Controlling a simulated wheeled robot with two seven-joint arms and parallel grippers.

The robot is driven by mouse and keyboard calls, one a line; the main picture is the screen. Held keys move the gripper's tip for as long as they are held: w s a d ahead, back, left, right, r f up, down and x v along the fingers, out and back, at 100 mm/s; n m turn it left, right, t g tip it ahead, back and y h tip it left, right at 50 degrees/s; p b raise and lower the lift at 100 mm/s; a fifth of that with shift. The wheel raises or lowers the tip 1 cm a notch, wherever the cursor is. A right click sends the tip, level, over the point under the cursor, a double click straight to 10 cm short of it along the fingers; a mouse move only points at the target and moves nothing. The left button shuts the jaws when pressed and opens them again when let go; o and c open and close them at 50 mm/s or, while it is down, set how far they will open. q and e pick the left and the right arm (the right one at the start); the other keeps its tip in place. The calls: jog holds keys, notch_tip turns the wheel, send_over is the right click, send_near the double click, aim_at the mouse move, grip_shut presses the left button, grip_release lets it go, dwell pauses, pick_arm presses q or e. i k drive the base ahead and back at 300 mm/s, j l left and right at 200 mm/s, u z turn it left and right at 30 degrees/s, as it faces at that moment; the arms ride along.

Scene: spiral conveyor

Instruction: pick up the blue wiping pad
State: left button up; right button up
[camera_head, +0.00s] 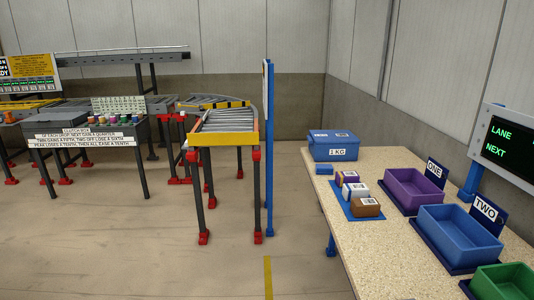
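A small flat blue block (324,170), which looks like the wiping pad, lies on the speckled table (385,262) near its left edge. It sits in front of the lidded blue box marked "1 KG" (334,150) and behind a blue mat (371,215) that carries small boxes. Nothing covers the pad. Neither of my grippers shows in the head view.
Small purple, white and brown boxes (365,207) stand on the mat. Purple (414,190), blue (459,238) and green (505,282) bins line the table's right. A blue post (270,150) and a roller conveyor (224,138) stand left. The floor before the table is clear.

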aim_at(319, 169)
jog(key=i, duration=2.65)
jog(key=i+z, duration=0.45)
jog(key=i+j+z, duration=0.2)
jog(key=z, duration=0.25)
jog(key=i+j+z, duration=0.45)
jog(key=l+z, duration=0.1)
jog(key=z, duration=1.55)
jog(key=k+l, duration=0.05)
jog(key=l, duration=0.05)
